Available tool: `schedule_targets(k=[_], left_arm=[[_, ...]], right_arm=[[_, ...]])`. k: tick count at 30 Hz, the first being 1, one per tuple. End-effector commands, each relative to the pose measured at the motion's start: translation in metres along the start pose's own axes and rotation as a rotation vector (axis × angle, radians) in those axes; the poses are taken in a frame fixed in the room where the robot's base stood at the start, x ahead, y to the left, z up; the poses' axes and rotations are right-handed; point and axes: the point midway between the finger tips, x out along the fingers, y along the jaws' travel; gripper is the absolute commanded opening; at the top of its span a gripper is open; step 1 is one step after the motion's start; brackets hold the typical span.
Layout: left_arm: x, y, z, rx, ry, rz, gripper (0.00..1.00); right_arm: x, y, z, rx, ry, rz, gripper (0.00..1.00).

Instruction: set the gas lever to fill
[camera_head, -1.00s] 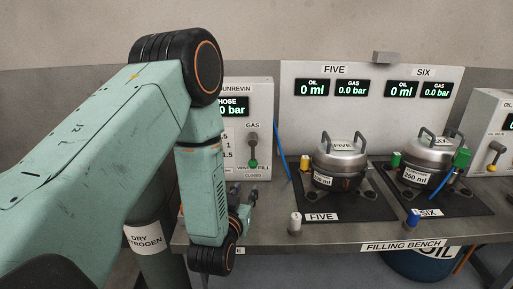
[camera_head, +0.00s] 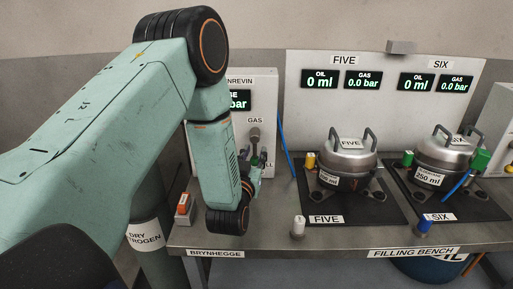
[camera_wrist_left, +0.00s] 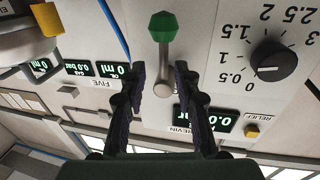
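The gas lever (camera_head: 255,135) is on the front of the light panel at the left of the bench, below the GAS label. In the left wrist view, which is turned upside down, the lever (camera_wrist_left: 167,60) shows its grey shaft and green knob, in line with the gap between my fingers. My left gripper (camera_wrist_left: 160,70) is open, one finger on each side of the lever; I see no clear contact. In the head view my left gripper (camera_head: 254,168) is in front of the panel and hides the knob and most of the VENT/FILL label. My right gripper is not in view.
A black dial (camera_wrist_left: 277,61) and a yellow RELIEF knob (camera_wrist_left: 252,132) are near the lever. A blue hose (camera_head: 285,145) hangs right of the panel. Two metal pots (camera_head: 347,160) stand on black mats. A white-capped post (camera_head: 298,226) is at the bench front. An orange item (camera_head: 183,204) is at the left.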

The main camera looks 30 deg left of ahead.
Motion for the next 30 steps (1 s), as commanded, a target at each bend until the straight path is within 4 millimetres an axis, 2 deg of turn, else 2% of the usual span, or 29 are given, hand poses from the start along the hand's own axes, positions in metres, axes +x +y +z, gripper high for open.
schedule_targets(k=[6, 17, 28, 30], left_arm=[[0.025, 0.000, 0.000, -0.001, 0.001, -0.001, 0.32], [0.033, 0.000, 0.000, 0.000, -0.001, 0.000, 0.32], [0.033, 0.000, 0.001, 0.000, -0.001, -0.001, 0.01], [0.033, -0.001, 0.000, 0.000, -0.001, -0.001, 0.00]], right_arm=[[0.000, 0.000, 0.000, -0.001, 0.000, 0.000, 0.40], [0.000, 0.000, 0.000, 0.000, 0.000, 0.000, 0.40], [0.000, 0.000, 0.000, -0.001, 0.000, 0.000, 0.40], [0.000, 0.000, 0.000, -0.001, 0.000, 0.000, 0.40]])
